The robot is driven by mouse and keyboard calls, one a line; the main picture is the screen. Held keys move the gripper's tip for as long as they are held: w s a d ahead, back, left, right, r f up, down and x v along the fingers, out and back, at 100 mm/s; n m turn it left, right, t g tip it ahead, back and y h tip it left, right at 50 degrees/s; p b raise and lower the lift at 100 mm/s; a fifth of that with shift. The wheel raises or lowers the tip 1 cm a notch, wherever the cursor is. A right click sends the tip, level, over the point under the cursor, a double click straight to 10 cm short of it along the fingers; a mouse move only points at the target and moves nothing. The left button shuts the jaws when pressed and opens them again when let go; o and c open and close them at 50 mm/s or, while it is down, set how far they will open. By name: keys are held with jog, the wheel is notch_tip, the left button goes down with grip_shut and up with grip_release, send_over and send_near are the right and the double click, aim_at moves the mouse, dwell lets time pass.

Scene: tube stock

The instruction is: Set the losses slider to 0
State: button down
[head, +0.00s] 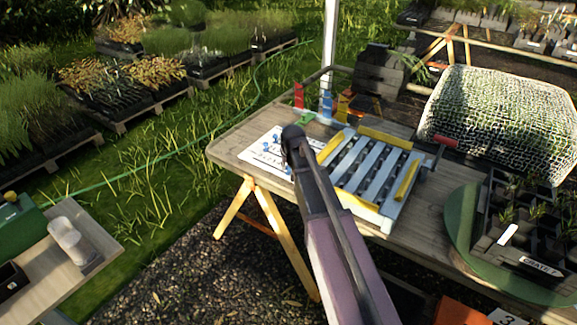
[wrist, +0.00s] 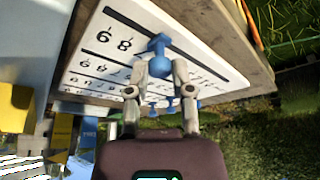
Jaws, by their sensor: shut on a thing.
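The white slider panel (head: 258,158) lies at the left end of the wooden table, with dark slots and small blue knobs. In the wrist view the panel (wrist: 113,60) shows rows of printed numerals, with a 6 and an 8 beside the held slot. My gripper (wrist: 160,72) is shut on a blue slider knob (wrist: 158,44), which stands in the top slot of that view. Other blue knobs (wrist: 152,107) are partly hidden behind my fingers. I cannot read any row label, so which slider is losses does not show. My gripper (head: 289,150) hides part of the panel in the head view.
A rack with grey slats and yellow bars (head: 362,165) stands right of the panel, close to my arm. Red, blue and yellow blocks (head: 326,104) stand behind. A mesh-covered tray (head: 500,115) and a dark plant tray (head: 525,240) fill the right side.

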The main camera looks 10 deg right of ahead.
jog(key=w+a, duration=1.1)
jog(key=shift+w, duration=0.15)
jog(key=shift+a, duration=0.1)
jog(key=c, duration=0.5)
grip_release()
